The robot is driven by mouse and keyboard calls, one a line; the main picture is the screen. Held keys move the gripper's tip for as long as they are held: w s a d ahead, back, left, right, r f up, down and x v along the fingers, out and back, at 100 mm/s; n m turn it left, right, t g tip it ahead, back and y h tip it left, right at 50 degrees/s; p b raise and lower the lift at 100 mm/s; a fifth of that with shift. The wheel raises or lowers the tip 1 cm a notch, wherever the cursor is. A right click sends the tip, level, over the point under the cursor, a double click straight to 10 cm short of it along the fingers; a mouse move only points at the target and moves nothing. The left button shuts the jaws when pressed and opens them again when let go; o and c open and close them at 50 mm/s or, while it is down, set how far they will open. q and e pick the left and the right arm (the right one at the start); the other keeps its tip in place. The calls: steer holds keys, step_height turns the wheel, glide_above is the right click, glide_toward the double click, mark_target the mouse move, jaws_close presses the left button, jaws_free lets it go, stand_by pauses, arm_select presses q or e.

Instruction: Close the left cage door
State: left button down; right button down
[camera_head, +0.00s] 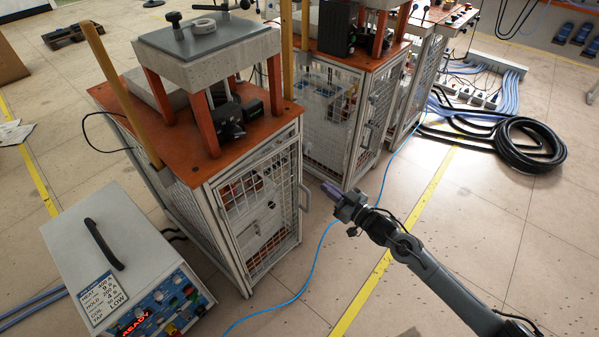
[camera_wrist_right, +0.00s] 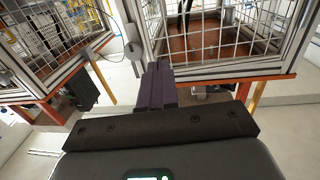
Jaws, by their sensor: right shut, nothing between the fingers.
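The left cage (camera_head: 222,205) is a grey mesh frame under an orange top, left of centre in the head view. Its mesh door (camera_head: 268,222) is on the front side, with a bar handle (camera_head: 307,197) on its right edge. The door looks near its frame, but I cannot tell whether it is fully closed. My right gripper (camera_head: 328,190) is shut and empty, its purple fingers pointing toward the handle side, a little right of it. In the wrist view the shut fingers (camera_wrist_right: 158,85) point at mesh cages that appear upside down. My left gripper is not in view.
A heater unit (camera_head: 120,260) with a lit panel stands at front left. A second cage (camera_head: 335,120) stands just behind the left cage. A blue cable (camera_head: 315,265) crosses the floor by the door. Coiled black hose (camera_head: 530,145) lies at right. Floor in front is mostly clear.

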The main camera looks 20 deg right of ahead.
steer(key=b, duration=0.6)
glide_toward(293, 162)
steer(key=x, duration=0.5)
steer(key=shift+f, duration=0.15)
steer(key=shift+b+x, duration=0.5)
steer(key=shift+x, duration=0.4)
